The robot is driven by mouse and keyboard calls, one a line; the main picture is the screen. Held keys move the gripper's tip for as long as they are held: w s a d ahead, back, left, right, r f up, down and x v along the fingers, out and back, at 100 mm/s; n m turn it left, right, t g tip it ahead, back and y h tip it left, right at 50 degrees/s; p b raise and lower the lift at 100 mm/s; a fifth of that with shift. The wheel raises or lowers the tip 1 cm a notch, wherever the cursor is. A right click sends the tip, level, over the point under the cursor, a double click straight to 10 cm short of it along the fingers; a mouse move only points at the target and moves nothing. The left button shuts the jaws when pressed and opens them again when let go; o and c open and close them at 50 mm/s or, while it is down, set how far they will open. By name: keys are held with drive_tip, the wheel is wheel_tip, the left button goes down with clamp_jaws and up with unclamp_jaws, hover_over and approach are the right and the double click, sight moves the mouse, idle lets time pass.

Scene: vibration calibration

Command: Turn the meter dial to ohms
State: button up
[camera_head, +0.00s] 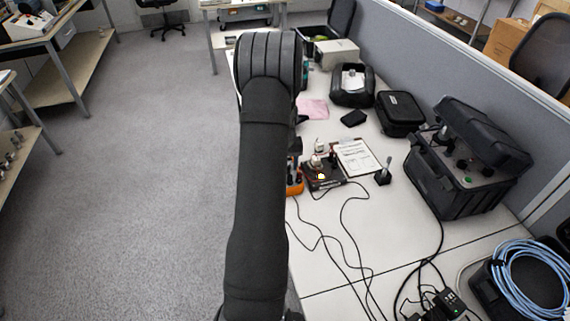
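An orange-edged device (295,187), possibly the meter, sits on the white table (340,240) just right of my black arm. My arm hides most of it, and I cannot make out a dial or its setting. My arm runs up the middle of the view, over the table's left edge. My gripper is hidden, so its place relative to the meter does not show.
A clipboard (357,155), a small black stand (383,177) and an open black case (460,175) are farther right. Black cables (345,225) cross the table's front. A grey partition (470,65) borders the right.

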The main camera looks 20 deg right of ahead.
drive_tip(key=c, duration=1)
drive_tip(key=shift+m, duration=0.3)
drive_tip(key=m, duration=0.3)
drive_tip(key=shift+m, duration=2.1)
drive_tip(key=o, duration=1)
